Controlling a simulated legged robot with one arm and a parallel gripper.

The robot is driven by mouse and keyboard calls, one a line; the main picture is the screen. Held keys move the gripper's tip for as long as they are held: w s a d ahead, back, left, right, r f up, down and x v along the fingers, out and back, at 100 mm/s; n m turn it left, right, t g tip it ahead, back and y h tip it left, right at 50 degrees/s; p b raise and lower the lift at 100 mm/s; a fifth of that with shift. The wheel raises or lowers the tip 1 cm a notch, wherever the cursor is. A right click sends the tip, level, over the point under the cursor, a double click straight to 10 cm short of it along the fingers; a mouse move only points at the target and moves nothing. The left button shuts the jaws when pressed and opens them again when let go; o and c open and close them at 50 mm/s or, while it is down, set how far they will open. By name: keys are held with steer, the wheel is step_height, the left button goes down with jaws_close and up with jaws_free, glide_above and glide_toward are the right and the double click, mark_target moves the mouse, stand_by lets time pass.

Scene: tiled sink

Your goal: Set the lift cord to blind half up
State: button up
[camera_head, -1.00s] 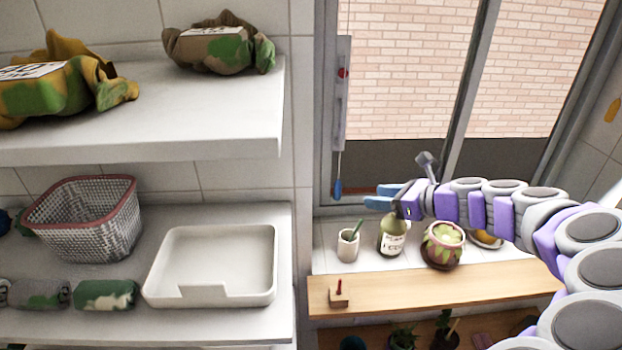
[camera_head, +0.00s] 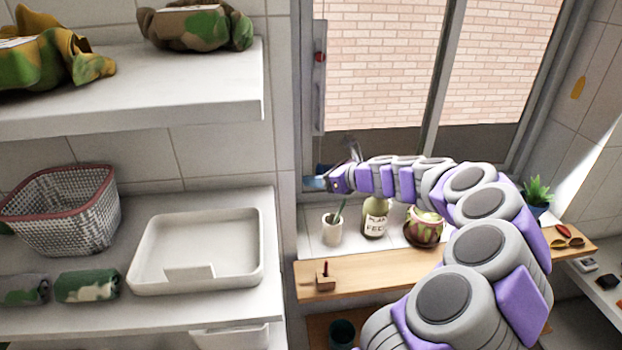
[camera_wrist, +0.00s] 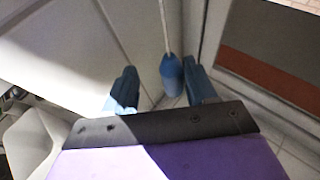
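The lift cord ends in a blue pull (camera_wrist: 171,75), hanging on a thin pale cord (camera_wrist: 164,25) in the wrist view. My gripper (camera_wrist: 163,88) is open, with one blue finger on each side of the pull. The pull looks nearer the right finger; I cannot tell whether they touch. In the head view my gripper (camera_head: 315,181) is at the lower left corner of the window, below a grey vertical strip (camera_head: 319,90) with a red mark (camera_head: 319,57). The pull is hard to separate from the blue fingers there.
A cup (camera_head: 332,228), a labelled bottle (camera_head: 375,218) and a round patterned pot (camera_head: 423,228) stand below my arm. A wooden shelf (camera_head: 380,268) runs in front of them. A white shelf (camera_head: 240,113) with a sharp edge juts out at left.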

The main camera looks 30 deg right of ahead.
steer(key=w+f, duration=0.1)
steer(key=w+d+f, duration=0.1)
steer(key=w, duration=0.1)
steer(key=shift+a+r, duration=0.2)
steer(key=shift+a, duration=0.6)
steer(key=shift+c, duration=0.8)
steer(key=shift+d+f, duration=0.15)
steer(key=shift+d, duration=0.45)
steer(key=c, duration=0.5)
steer(key=shift+d, duration=0.1)
steer(key=shift+c, duration=0.6)
steer(key=shift+a, duration=0.25)
jaws_close()
steer(key=shift+d, duration=0.1)
